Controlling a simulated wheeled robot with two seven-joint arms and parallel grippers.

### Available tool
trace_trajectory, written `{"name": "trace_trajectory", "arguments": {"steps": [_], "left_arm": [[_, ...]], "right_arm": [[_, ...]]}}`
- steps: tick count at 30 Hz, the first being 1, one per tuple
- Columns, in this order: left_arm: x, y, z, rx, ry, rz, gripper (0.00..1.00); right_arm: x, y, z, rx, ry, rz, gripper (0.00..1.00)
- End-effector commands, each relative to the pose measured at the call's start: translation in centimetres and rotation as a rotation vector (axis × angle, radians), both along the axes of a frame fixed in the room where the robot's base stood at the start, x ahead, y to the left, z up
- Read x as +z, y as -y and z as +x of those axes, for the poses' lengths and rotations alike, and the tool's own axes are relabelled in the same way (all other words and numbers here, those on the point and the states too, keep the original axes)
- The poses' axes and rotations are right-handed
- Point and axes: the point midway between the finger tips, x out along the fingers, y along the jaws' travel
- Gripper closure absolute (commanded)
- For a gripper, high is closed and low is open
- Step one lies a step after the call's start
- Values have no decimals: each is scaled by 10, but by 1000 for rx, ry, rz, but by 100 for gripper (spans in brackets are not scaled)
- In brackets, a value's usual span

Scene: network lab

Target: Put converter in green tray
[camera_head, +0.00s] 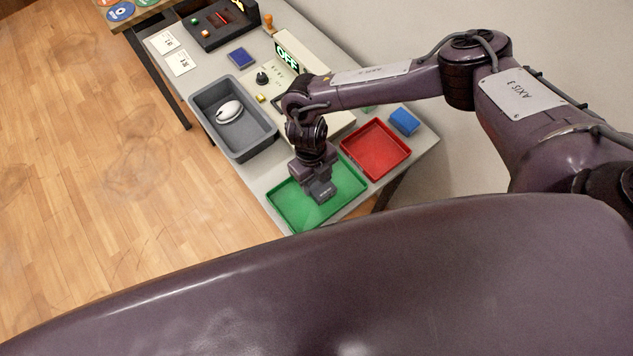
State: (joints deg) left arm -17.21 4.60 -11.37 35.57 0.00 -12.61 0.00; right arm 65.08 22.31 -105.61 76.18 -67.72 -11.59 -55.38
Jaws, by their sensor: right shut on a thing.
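The green tray (290,207) lies on the near end of the grey table. My right gripper (320,190) reaches down over the tray's right part, fingers pointing down. It is shut on a small dark grey block, which I take to be the converter (322,193). The block is low over or on the tray floor; I cannot tell whether it touches. The fingertips are hard to make out. My left gripper is not in view.
A red tray (376,150) is right of the green tray, with a blue block (404,121) beyond it. A grey bin (257,143) holding a white mouse (229,111) stands to the left.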

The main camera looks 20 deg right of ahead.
Motion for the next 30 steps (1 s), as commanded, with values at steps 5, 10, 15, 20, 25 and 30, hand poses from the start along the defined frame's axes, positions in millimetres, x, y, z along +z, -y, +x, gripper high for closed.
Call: {"name": "trace_trajectory", "arguments": {"steps": [5,10,15,20,25,30], "left_arm": [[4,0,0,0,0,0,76],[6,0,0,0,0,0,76],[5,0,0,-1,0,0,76],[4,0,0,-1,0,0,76],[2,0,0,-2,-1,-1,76],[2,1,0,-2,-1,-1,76]], "right_arm": [[-16,0,0,0,0,-1,76],[-38,-1,0,-1,0,0,76],[-42,0,1,0,2,2,76],[-43,0,1,0,1,0,76],[-45,0,0,0,1,0,37],[-45,0,0,-1,1,0,24]]}}
